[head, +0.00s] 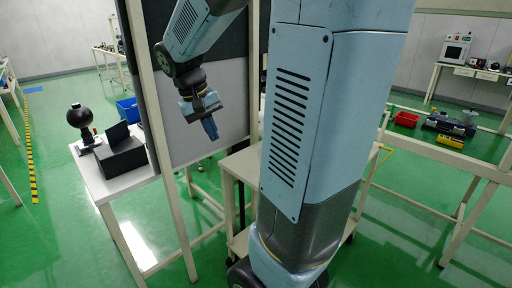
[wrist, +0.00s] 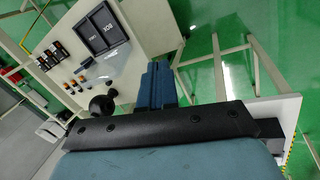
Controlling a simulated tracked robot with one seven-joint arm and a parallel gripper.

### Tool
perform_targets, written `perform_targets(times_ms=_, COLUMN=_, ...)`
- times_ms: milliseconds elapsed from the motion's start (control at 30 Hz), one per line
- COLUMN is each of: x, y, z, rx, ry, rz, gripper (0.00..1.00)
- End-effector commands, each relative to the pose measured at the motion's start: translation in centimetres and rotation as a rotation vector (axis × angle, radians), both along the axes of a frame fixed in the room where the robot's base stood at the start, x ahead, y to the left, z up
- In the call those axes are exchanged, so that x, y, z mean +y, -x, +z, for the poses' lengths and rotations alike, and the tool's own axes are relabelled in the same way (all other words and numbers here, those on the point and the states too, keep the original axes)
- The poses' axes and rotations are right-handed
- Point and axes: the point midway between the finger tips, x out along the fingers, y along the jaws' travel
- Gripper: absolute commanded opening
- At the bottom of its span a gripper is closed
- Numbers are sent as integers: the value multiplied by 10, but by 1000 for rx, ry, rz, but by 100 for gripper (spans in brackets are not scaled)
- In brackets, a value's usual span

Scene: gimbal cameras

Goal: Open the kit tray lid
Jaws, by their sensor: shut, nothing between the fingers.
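My gripper (head: 210,130) hangs in front of the grey and black panel, with its blue fingers shut and empty. The fingers also show in the wrist view (wrist: 157,82). A black box (head: 123,158) with a dark flap (head: 117,136) standing up behind it sits on the white table at left, apart from my gripper. In the wrist view a dark two-part tray (wrist: 95,30) with pale lettering lies on a white table, beyond and left of the fingers. I cannot tell which of these is the kit tray. Nothing touches the fingers.
A black ball on a stand (head: 80,118) is beside the black box. The panel's pale post (head: 153,110) stands between the left table and my gripper. A blue bin (head: 127,109) is behind. In the wrist view several small orange and black parts lie near the tray.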

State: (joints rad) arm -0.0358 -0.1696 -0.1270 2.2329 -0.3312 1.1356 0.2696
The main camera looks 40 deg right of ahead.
Motion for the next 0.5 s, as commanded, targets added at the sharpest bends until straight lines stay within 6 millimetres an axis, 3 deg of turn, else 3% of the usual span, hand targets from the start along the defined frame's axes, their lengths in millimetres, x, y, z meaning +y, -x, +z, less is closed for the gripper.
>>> perform_targets(times_ms=500, x=-84, y=-78, z=-69, rx=341, ry=309, rz=-162, gripper=0)
